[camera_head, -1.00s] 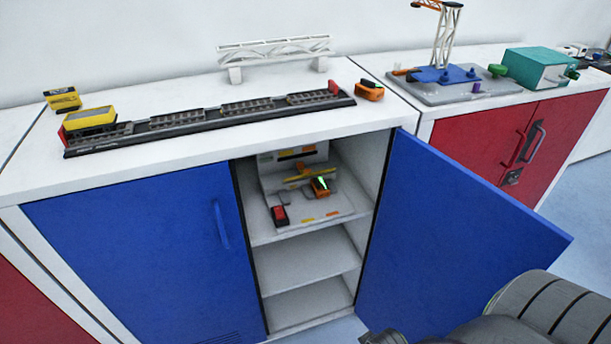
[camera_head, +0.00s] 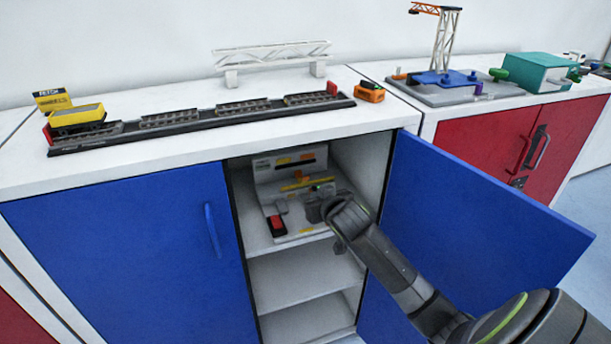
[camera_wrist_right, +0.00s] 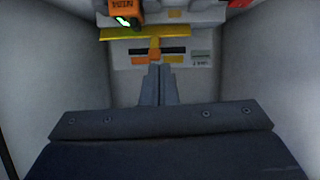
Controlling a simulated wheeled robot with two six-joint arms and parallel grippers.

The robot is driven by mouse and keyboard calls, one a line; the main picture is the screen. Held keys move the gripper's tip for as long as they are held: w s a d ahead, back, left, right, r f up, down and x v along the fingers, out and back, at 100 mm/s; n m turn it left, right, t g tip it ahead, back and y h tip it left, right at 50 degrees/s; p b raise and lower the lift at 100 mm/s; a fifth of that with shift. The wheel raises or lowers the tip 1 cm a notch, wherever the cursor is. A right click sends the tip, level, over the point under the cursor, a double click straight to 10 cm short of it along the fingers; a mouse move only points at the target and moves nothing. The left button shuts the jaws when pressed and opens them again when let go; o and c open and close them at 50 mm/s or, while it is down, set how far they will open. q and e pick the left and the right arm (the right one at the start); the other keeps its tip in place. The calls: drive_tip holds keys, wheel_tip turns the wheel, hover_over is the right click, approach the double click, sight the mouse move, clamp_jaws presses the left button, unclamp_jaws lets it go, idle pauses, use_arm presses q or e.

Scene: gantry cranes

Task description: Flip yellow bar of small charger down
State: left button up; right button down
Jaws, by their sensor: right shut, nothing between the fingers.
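The small charger (camera_head: 266,173) is a grey unit on the top shelf inside the open blue cabinet. Its yellow bar (camera_head: 296,184) lies across its front; in the right wrist view the bar (camera_wrist_right: 122,34) runs across the top. An orange device with a green light (camera_wrist_right: 127,12) sits by the bar at upper left there, and is mostly hidden by my arm in the head view. My right gripper (camera_head: 314,208) is inside the cabinet in front of the charger. In the right wrist view its fingers (camera_wrist_right: 157,70) are together and empty, reaching toward the bar. Contact cannot be told.
The blue door (camera_head: 460,225) stands open to the right of my arm. A red-and-black block (camera_head: 277,225) sits at the charger's left front. Cabinet walls are close on both sides. The lower shelves (camera_head: 290,275) are empty. A track (camera_head: 200,120) lies on top.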

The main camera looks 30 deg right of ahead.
use_arm(q)
drive_tip(key=shift+w, duration=0.1)
use_arm(e)
drive_tip(key=w+d+r+t, duration=0.1)
drive_tip(key=w+r, duration=0.3)
drive_tip(key=r, duration=0.1)
drive_tip(key=shift+d+m+t, duration=0.3)
drive_tip(key=shift+d, duration=0.05)
use_arm(q)
drive_tip(key=shift+w, duration=0.15)
use_arm(e)
drive_tip(key=shift+w, duration=0.1)
drive_tip(key=x, duration=0.9)
drive_tip(key=shift+w+d+f+b, duration=0.1)
drive_tip(key=shift+w+b, duration=0.2)
drive_tip(key=shift+f, duration=0.35)
use_arm(q)
drive_tip(key=shift+w+p, duration=0.15)
drive_tip(key=shift+p, duration=0.15)
use_arm(e)
drive_tip(key=s, duration=0.1)
drive_tip(key=s+f, duration=0.1)
drive_tip(key=s, duration=0.1)
drive_tip(key=shift+a+f, duration=0.35)
